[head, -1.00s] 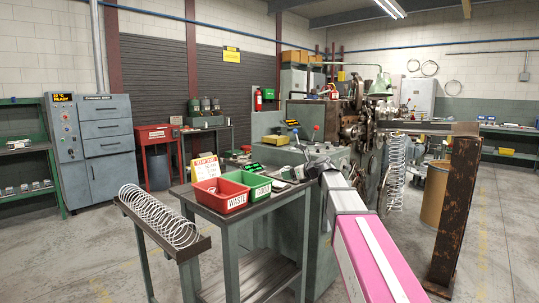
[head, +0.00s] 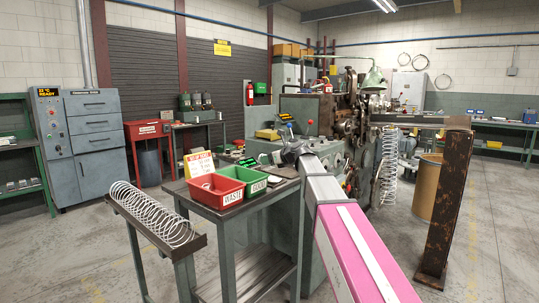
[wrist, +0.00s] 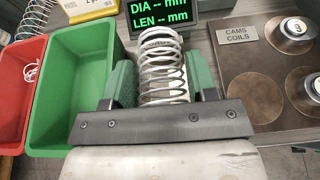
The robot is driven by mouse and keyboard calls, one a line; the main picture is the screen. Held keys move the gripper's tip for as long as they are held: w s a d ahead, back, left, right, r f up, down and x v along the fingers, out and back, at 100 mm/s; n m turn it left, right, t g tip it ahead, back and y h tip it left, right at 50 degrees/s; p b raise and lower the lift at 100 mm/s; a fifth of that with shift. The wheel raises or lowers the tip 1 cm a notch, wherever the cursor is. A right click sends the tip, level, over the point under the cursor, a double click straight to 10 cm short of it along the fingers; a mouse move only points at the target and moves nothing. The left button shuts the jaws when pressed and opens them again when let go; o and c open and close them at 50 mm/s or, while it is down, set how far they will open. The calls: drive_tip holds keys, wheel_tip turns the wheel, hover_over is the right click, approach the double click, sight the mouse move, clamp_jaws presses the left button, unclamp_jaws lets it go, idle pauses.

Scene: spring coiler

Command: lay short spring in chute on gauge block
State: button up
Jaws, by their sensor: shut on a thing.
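The short spring (wrist: 163,72) is a white wire coil between the two green-padded fingers of my gripper (wrist: 162,82), shut on it. It points away from the wrist, and its far end is close below the gauge display (wrist: 160,14), which reads DIA and LEN with dashes. In the head view my gripper (head: 291,150) is over the far right of the bench, small and partly hidden by my arm.
The red waste bin (head: 216,187) and green good bin (head: 249,180) stand left of my gripper. A long spring (head: 152,213) lies in a rack at left. A rusty post (head: 444,205) stands at right.

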drive_tip(key=shift+f, duration=2.5)
drive_tip(key=o, duration=1)
drive_tip(key=v, duration=1)
drive_tip(key=shift+s+d, duration=0.25)
drive_tip(key=shift+d, duration=0.05)
drive_tip(key=shift+r, duration=0.15)
